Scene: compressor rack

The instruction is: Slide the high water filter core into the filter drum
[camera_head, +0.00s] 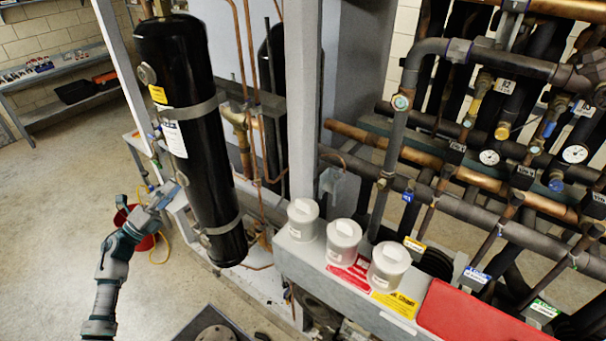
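Three white lidded cylinders that look like filter cores stand in a row on a grey ledge: the left core (303,220), the middle core (343,242) and the right core (388,267). Their small labels are too small to read, so I cannot tell which is the high water core. A tall black cylinder (185,90), possibly the filter drum, stands upright in grey brackets; no opening in it shows. My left gripper (166,194) is beside its lower left side, away from the cores. Its fingers are too small to judge, and I see nothing clearly held. My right gripper is out of view.
Red and yellow label plates (395,303) lie by the cores, with a red panel (470,315) to the right. Dense pipes and valves (490,157) fill the right side. A red bucket (141,243) stands behind my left arm. The left floor is mostly open.

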